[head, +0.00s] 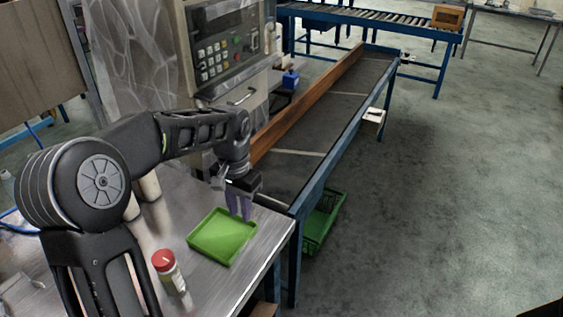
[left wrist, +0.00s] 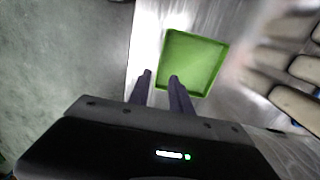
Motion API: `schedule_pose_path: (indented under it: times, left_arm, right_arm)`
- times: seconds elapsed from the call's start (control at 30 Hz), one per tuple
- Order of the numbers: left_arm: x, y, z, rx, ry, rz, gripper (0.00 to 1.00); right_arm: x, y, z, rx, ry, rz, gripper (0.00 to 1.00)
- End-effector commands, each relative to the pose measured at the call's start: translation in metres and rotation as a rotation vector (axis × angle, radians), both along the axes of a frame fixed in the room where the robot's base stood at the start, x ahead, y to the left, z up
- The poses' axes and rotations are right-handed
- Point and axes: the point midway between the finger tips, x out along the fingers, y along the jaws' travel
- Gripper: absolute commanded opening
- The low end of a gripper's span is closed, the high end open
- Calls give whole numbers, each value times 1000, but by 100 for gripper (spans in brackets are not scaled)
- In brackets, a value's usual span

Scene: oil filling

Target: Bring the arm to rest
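My left arm comes in from the left in the head view, over the metal table. My left gripper (head: 239,212) points down above the far right part of the green tray (head: 222,237). Its two purple-grey fingers are a little apart with nothing between them. In the left wrist view the fingers (left wrist: 161,82) show at the tray's near edge, and the tray (left wrist: 217,42) looks empty. My right gripper is not in view.
A long conveyor trough (head: 318,140) runs behind. A green crate (head: 322,222) sits below it. A control panel (head: 225,55) stands at the back. The floor at right is clear.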

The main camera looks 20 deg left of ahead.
Motion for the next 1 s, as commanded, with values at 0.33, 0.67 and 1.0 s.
schedule_pose_path:
  times: [0.33, 0.67, 1.0]
  left_arm:
    - [30, -6, -2, -19, -128, 17, 25]
    - [55, -123, -136, -269, -375, 122, 25]
    - [-116, -236, -288, -372, -200, 277, 25]
  right_arm:
    - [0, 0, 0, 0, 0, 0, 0]
    - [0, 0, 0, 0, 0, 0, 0]
    - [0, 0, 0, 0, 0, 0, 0]
